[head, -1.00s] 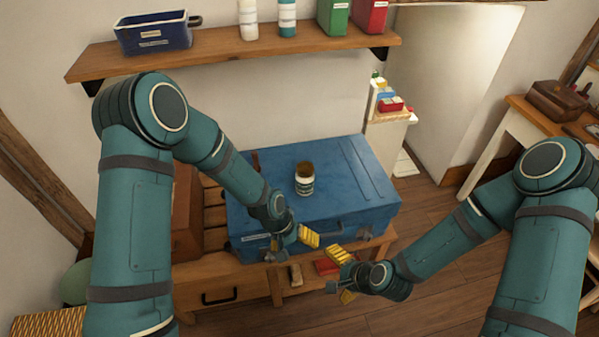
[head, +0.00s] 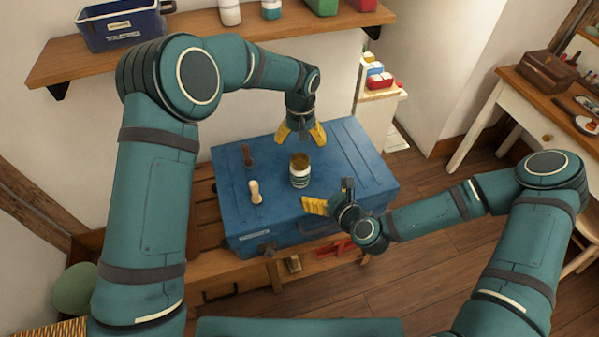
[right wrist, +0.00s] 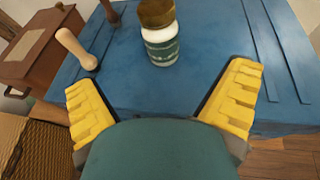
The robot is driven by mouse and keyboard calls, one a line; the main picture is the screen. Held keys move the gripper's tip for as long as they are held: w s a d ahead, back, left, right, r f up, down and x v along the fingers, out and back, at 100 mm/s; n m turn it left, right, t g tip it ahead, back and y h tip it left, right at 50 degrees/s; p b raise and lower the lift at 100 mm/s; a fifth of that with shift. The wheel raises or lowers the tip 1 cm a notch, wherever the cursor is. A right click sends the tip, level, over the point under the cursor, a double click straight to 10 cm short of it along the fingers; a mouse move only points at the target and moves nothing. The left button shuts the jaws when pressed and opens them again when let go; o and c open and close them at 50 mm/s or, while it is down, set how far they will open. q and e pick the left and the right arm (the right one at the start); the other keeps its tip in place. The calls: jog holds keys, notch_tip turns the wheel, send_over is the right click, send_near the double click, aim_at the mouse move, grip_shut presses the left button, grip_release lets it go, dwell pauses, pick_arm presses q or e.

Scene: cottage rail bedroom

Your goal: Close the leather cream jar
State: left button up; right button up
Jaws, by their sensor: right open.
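The leather cream jar (head: 300,178) is white with a dark green label and stands upright on a blue trunk (head: 345,200). Its top looks golden brown; I cannot tell whether that is a lid or the open mouth. It also shows in the right wrist view (right wrist: 161,45), beyond the fingers. My left gripper (head: 300,134) points down with yellow fingers spread, just behind the jar in the picture, seemingly empty. My right gripper (head: 328,198) is open and empty, in front and right of the jar, facing it. In the right wrist view its fingers are wide apart (right wrist: 162,100).
A pale wooden-handled tool (head: 254,192) and a dark brown one (head: 247,156) stand on the trunk left of the jar. A wall shelf (head: 205,50) with a blue bin (head: 118,27) and bottles hangs behind. The trunk's right side is clear.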

aim_at(300, 168)
jog(key=x, duration=1.4)
jog(key=shift+s, duration=0.1)
grip_shut()
pick_arm(q)
jog(key=n, duration=0.4)
jog(key=shift+f, duration=0.15)
jog(key=shift+f, duration=3.9)
